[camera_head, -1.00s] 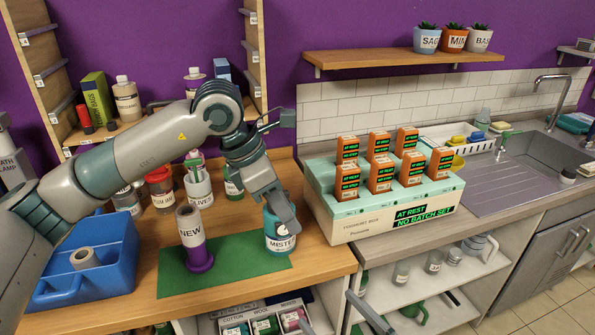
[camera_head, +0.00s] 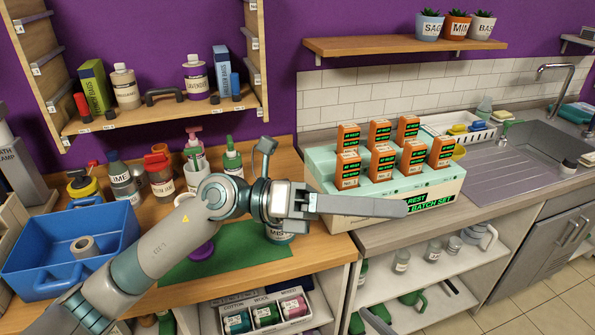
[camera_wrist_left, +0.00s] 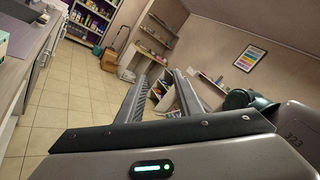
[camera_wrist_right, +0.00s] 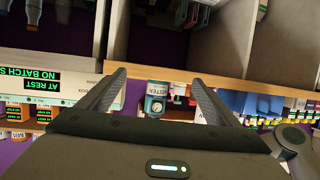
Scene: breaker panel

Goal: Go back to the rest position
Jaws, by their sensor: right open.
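My left gripper (camera_head: 360,206) reaches across the counter toward the right, in front of the yoghurt box. In the left wrist view its two fingers (camera_wrist_left: 163,75) stand apart with nothing between them, facing the open room. The mister bottle (camera_head: 279,236) stands on the green mat (camera_head: 225,262), partly hidden behind my left arm. The purple base of another item (camera_head: 201,252) shows on the mat; the rest is behind the arm. My right gripper (camera_wrist_right: 155,88) is open and empty in the right wrist view. The mister bottle (camera_wrist_right: 156,104) appears beyond its fingers, apart from them.
The yoghurt box (camera_head: 345,222) with several orange timers is close behind my left gripper. A blue tray (camera_head: 55,262) holding a roll stands at left. Several bottles line the counter's back. The sink (camera_head: 540,150) is at right. Open floor (camera_head: 530,285) lies at lower right.

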